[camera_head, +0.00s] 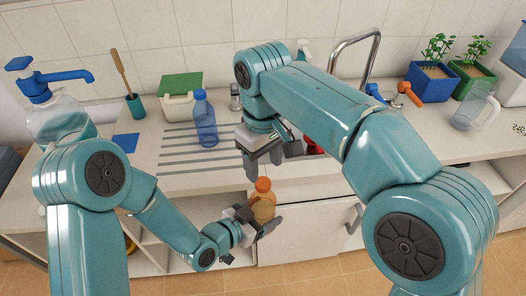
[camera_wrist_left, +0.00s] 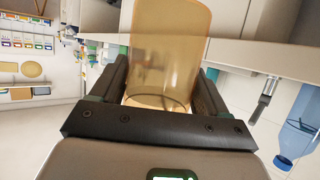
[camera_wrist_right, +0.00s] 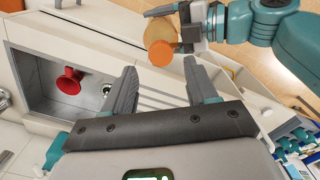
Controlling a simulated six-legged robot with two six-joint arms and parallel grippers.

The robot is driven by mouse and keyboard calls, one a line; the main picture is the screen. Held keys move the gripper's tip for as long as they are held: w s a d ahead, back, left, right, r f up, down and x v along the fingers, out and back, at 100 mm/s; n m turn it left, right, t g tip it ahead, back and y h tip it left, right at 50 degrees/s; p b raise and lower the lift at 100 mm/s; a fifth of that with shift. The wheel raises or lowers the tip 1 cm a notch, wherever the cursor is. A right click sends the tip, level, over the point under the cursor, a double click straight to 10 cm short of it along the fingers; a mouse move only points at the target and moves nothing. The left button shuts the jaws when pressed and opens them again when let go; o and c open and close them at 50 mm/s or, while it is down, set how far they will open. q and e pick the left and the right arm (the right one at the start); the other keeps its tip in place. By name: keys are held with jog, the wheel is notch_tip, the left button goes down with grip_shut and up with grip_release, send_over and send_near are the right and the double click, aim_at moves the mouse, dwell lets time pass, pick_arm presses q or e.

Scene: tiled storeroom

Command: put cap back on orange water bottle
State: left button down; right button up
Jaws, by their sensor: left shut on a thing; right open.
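The translucent orange water bottle (camera_head: 263,208) is in my left gripper (camera_head: 256,222), in front of the counter's front edge. An opaque orange cap (camera_head: 263,184) sits on its top; whether it is screwed tight I cannot tell. The left wrist view shows the bottle's body (camera_wrist_left: 168,60) between the left fingers. My right gripper (camera_head: 268,153) is open and empty, above the bottle and apart from it. In the right wrist view the cap (camera_wrist_right: 160,53) shows end-on, beyond the open right fingertips (camera_wrist_right: 160,75), with part of the bottle (camera_wrist_right: 160,30) behind it.
A blue bottle (camera_head: 204,122) stands on the ribbed drainer area of the counter. A red object (camera_wrist_right: 69,82) lies in the sink (camera_wrist_right: 40,85).

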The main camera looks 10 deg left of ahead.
jog(key=n, duration=0.5)
jog(key=shift+r, duration=0.2)
jog(key=n, duration=0.5)
jog(key=shift+r+n, duration=0.2)
jog(key=shift+n, duration=0.2)
jog(key=n, duration=0.4)
jog(key=shift+r+n, duration=0.2)
jog(key=shift+n, duration=0.2)
jog(key=n, duration=0.3)
jog(key=shift+r, duration=0.2)
jog(key=shift+n, duration=0.6)
jog(key=shift+w+r+n, duration=0.1)
jog(key=shift+r+n, duration=0.2)
jog(key=shift+r, duration=0.05)
jog(key=shift+a, duration=0.1)
